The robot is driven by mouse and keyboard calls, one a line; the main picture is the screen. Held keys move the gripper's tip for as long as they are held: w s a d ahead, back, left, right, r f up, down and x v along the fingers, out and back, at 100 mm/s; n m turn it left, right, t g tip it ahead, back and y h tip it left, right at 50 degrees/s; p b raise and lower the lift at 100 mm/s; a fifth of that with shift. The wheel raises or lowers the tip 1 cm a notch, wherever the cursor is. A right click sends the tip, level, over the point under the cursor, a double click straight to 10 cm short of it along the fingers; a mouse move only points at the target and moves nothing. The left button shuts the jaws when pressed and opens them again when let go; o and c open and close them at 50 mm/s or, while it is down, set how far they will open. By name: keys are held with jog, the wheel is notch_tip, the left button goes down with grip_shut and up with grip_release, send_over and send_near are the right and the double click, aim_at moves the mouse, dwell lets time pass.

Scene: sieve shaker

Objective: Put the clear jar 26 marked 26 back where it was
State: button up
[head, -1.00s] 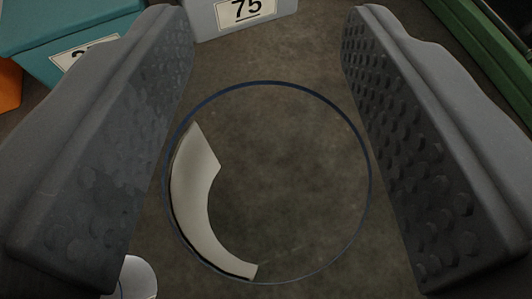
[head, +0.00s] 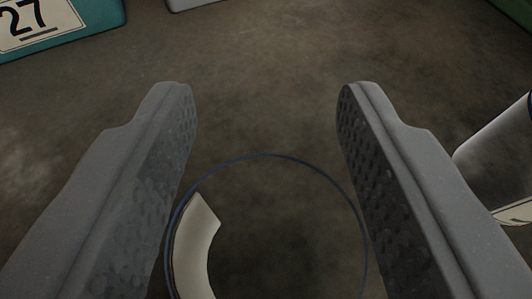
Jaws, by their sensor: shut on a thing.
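The clear jar (head: 200,250) is between the two fingers of my gripper (head: 266,215), low in the head view. I see its thin dark blue rim and a curved pale label on its left side. My gripper is shut on the jar, with a ridged finger pad on either side of it. The jar's lower part is cut off by the frame's bottom edge. The number on its label cannot be read. I cannot tell whether the jar touches the surface below.
A teal box (head: 95,22) marked 27 stands at the top left. Part of a grey box (head: 188,4) shows at the top edge. A shiny cylinder with a pale label (head: 497,150) stands at the right, beside my right finger. The brown surface (head: 270,60) ahead is bare.

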jog(key=shift+f, duration=0.1)
jog(key=o, duration=1.1)
jog(key=shift+p+v, duration=1.15)
jog(key=shift+v, duration=4.9)
jog(key=shift+w, duration=0.1)
